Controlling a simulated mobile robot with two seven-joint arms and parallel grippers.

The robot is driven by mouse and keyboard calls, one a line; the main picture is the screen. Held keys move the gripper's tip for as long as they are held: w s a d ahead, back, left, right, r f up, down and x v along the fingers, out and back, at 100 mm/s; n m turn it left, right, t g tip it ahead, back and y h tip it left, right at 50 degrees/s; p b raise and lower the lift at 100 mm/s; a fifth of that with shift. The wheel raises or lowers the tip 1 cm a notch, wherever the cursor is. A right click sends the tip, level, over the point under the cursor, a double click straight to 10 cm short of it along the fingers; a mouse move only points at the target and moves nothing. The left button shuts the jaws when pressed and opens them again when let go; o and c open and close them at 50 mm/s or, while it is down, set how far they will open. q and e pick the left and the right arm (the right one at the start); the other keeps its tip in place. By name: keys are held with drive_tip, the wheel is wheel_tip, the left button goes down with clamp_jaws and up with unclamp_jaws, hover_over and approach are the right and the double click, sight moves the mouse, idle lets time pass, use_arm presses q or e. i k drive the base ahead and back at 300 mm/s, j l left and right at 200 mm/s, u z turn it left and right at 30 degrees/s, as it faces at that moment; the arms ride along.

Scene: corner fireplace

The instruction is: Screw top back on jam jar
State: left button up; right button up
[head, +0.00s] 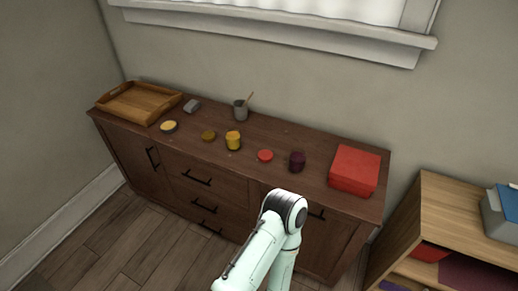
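A small dark purple jar (297,161), which looks like the jam jar, stands upright on the wooden sideboard, right of its middle. A flat round red lid (265,155) lies on the sideboard top just left of it, apart from the jar. A yellow jar (233,141) stands further left, with a flat olive-yellow disc (208,135), perhaps its lid, beside it. Neither of my grippers shows. Only a pale arm section of mine with a dark joint rises in front of the sideboard, below the dark jar.
The sideboard (330,204) also bears a wooden tray (113,103), a small grey block (191,105), a shallow yellow-topped container (168,127), a grey cup with a stick (240,111) and a red box (355,169). A low wooden shelf (450,208) stands at right. Open floor lies at front left.

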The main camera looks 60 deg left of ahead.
sight(297, 161)
drive_tip(key=j, duration=0.65)
drive_tip(key=k+j, duration=0.15)
drive_tip(key=j, duration=1.15)
drive_tip(key=k, duration=0.05)
